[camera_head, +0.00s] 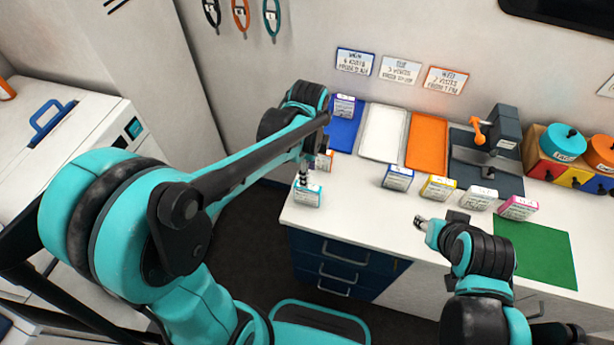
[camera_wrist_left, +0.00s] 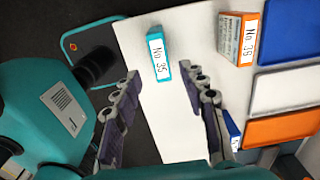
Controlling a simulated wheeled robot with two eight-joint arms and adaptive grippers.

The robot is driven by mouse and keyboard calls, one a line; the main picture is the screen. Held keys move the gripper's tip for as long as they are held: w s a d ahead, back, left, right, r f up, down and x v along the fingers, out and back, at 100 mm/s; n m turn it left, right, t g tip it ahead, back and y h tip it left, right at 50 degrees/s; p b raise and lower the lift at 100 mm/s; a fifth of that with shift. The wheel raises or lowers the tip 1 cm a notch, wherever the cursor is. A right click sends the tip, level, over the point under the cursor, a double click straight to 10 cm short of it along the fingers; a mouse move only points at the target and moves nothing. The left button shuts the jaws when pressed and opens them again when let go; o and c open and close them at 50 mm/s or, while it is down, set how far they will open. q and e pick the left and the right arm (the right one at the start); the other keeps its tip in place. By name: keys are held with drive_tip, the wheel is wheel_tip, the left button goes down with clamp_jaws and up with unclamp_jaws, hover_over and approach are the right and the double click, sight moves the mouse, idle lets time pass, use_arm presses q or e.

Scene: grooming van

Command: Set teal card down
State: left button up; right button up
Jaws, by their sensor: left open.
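The teal card (camera_head: 307,196), a small teal-edged block with a white label, stands on the white counter near its left front corner. In the left wrist view the teal card (camera_wrist_left: 160,58) reads "No 35" and lies ahead of the gap between my fingertips, clear of both. My left gripper (camera_head: 304,173) is just above the card in the head view, partly hidden by its own arm. In the left wrist view my left gripper (camera_wrist_left: 167,79) has its fingers spread, with nothing between them. My right gripper (camera_head: 420,222) is over the counter's front; its fingers are unclear.
An orange card (camera_head: 325,161) stands just behind the teal card. Blue (camera_head: 342,134), white (camera_head: 384,134) and orange (camera_head: 427,142) trays lie at the back. Several other cards stand mid-counter, near a green mat (camera_head: 537,255). The counter's left edge is close to the teal card.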

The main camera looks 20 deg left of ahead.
use_arm(q)
drive_tip(key=shift+s+a+r, duration=0.1)
drive_tip(key=shift+s+r, duration=0.05)
drive_tip(key=shift+r, duration=0.25)
drive_tip(key=s+a+r+n+t, duration=0.2)
drive_tip(key=s+n, duration=0.3)
drive_tip(key=n, duration=0.4)
drive_tip(key=s+a+r+n+t, duration=0.2)
drive_tip(key=s+n+t, duration=0.3)
drive_tip(key=n, duration=0.4)
drive_tip(key=shift+a+r, duration=0.25)
drive_tip(key=shift+r, duration=0.4)
